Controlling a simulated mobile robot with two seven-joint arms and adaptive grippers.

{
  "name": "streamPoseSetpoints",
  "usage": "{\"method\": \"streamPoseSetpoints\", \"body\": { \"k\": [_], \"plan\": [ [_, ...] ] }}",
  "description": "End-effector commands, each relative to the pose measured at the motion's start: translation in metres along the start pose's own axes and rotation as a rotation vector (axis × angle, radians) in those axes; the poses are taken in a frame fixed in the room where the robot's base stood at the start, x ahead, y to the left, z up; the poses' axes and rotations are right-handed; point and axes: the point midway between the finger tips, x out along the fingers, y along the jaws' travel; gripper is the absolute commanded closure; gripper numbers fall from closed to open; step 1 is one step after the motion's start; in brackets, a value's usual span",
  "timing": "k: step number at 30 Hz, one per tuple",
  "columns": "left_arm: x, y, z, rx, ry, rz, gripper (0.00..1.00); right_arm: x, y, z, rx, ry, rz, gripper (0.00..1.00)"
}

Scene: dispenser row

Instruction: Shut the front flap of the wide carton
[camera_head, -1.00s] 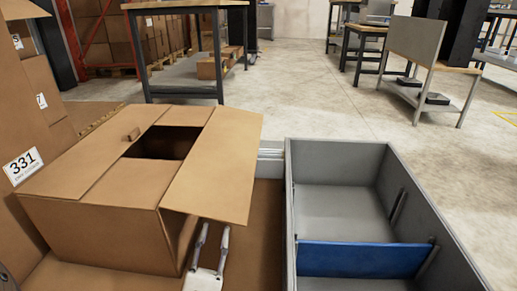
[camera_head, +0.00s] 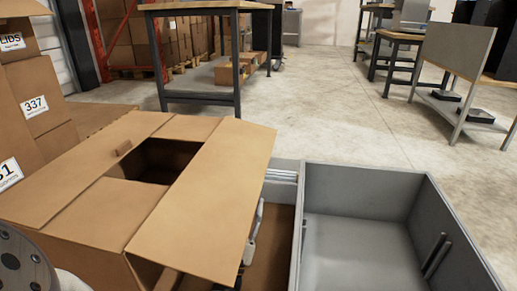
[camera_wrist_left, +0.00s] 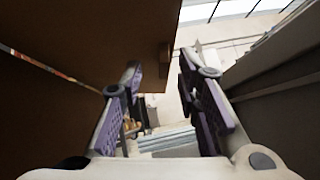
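The wide carton (camera_head: 92,240) stands at lower left in the head view, with a dark gap (camera_head: 165,160) in its top. A long flap (camera_head: 212,190) on its right side stands outward, overhanging the carton's edge. The left flap (camera_head: 75,180), with a small tab, lies across the top. My left gripper (camera_head: 257,215) is partly hidden beneath the outward flap, between the carton and a grey bin. In the left wrist view its two fingers (camera_wrist_left: 160,72) are apart with nothing between them; a brown panel (camera_wrist_left: 60,75) is close on the left. My right gripper is not visible.
The open grey bin (camera_head: 355,180) stands close to the carton's right, leaving a narrow gap. Stacked labelled cartons (camera_head: 35,100) stand at left. A workbench (camera_head: 205,8) stands behind, with clear floor (camera_head: 330,100) to its right.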

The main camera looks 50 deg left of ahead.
Motion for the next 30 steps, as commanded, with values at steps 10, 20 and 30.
{"method": "streamPoseSetpoints", "body": {
  "k": [10, 20, 30],
  "plan": [
    [0.045, -0.005, -0.015, -0.001, 0.000, 0.000, 0.70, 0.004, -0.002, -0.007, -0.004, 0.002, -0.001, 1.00],
    [0.046, -0.004, -0.015, -0.001, 0.000, 0.000, 0.88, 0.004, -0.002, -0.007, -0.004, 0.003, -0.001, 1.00],
    [0.047, -0.003, -0.014, 0.000, 0.000, 0.002, 1.00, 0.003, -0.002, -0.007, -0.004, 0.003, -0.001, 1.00]
  ]
}}
